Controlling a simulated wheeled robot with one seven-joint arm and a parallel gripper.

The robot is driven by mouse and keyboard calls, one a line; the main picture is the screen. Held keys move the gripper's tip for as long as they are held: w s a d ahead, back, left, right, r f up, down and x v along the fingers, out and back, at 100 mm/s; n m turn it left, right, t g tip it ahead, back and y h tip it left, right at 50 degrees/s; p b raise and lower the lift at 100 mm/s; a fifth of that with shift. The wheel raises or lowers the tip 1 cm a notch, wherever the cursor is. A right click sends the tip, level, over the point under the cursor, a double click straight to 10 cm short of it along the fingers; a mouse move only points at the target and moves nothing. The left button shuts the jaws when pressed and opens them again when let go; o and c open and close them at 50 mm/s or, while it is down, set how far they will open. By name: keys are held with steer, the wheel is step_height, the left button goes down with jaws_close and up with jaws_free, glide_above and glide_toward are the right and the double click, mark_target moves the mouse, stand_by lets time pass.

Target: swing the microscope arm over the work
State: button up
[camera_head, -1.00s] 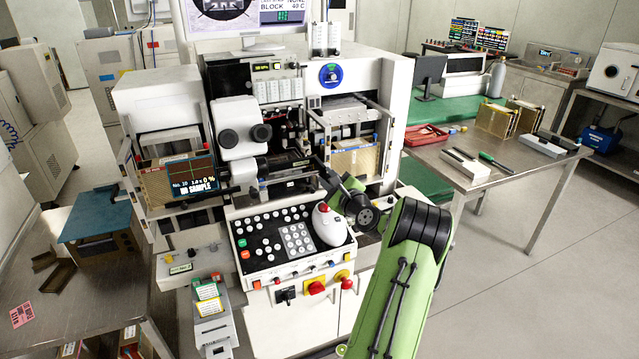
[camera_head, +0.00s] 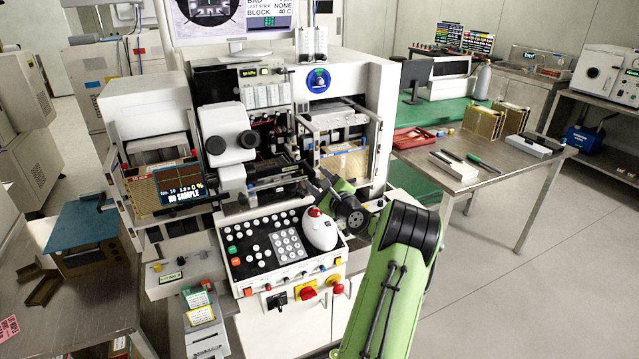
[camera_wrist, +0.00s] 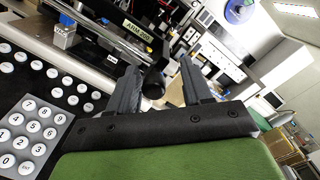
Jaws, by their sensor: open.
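The white microscope (camera_head: 224,128) with black eyepieces sits at the front of the bonding machine, left of my gripper. My gripper (camera_head: 319,182) is at the machine's front, above the keypad console and partly hidden by my wrist. In the wrist view, the two grey fingers (camera_wrist: 160,65) stand apart. A dark bar with a rounded black knob (camera_wrist: 153,84) shows in the gap between them. I cannot tell whether it touches a finger, or whether it belongs to the microscope arm.
The keypad console (camera_head: 262,243) with a white trackball housing (camera_head: 320,232) lies just below my gripper. A machine frame with a gold magazine (camera_head: 345,165) stands close behind. A steel table (camera_head: 470,178) is at right. Open floor lies at the front right.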

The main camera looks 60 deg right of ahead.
steer(key=shift+f, duration=0.15)
steer(key=shift+a+f, duration=0.1)
steer(key=v, duration=1.5)
steer(key=shift+s+r+b, duration=0.25)
steer(key=shift+s+b, duration=0.1)
steer(key=shift+b, duration=0.1)
steer(key=shift+a, duration=0.1)
